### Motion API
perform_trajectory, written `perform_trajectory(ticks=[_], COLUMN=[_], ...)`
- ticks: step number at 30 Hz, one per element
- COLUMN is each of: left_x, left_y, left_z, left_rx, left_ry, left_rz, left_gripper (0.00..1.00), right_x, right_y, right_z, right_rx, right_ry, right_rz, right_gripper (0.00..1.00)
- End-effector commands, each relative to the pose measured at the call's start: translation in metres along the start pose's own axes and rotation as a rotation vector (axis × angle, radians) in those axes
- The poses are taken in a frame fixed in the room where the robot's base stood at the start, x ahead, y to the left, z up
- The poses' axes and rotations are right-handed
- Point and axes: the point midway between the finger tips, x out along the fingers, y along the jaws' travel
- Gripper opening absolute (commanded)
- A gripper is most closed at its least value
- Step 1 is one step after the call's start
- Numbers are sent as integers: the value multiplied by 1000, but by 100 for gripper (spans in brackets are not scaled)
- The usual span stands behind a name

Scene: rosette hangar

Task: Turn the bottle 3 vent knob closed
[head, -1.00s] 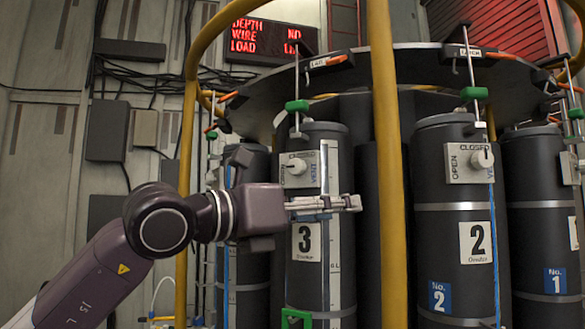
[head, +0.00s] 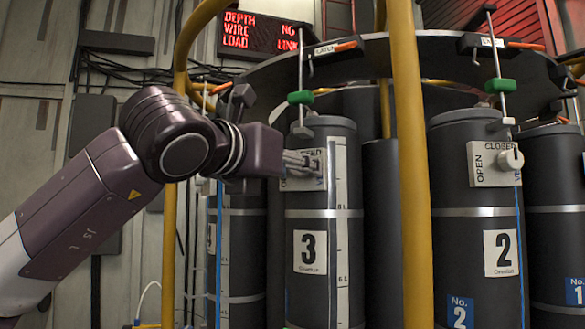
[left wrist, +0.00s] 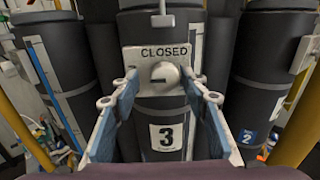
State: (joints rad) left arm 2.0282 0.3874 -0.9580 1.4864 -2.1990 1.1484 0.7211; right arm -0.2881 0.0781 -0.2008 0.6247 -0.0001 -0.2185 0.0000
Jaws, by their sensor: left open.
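Bottle 3 (head: 309,285) is a dark grey cylinder with a white "3" label. Its white vent plate (head: 303,184) is partly hidden by my left gripper (head: 306,162) in the head view. In the left wrist view, the plate (left wrist: 134,56) reads "CLOSED" along its top, and the pale round vent knob (left wrist: 165,73) is at its middle. My left gripper (left wrist: 160,77) is open, with one finger on each side of the knob in that view. Contact with the knob and the knob's exact angle cannot be told. My right gripper is not in view.
A yellow post (head: 411,200) stands between bottle 3 and bottle 2 (head: 462,255). Bottle 2 has its own vent knob (head: 510,158). A green clip (head: 300,97) on a rod is above bottle 3, under the dark round frame. A red-lettered sign (head: 262,32) hangs behind.

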Motion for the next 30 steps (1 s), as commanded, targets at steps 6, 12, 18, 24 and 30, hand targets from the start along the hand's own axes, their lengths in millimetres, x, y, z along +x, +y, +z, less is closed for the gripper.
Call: perform_trajectory(ticks=[6, 12, 18, 24, 30], left_x=[0, 0, 0, 0, 0], left_y=[-2, -2, -2, -2, -2], left_z=[0, 0, 0, 0, -1], left_rx=[0, 0, 0, 5, 54], left_ry=[-1, 0, 0, 0, 0], left_rz=[0, 0, 0, 0, 0], left_gripper=[41, 27, 5, 0, 0], right_x=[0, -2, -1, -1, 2], right_y=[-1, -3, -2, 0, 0], right_z=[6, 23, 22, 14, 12], right_rx=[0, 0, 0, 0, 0], right_ry=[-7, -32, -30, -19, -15], right_rz=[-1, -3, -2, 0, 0], right_gripper=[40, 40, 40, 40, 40])
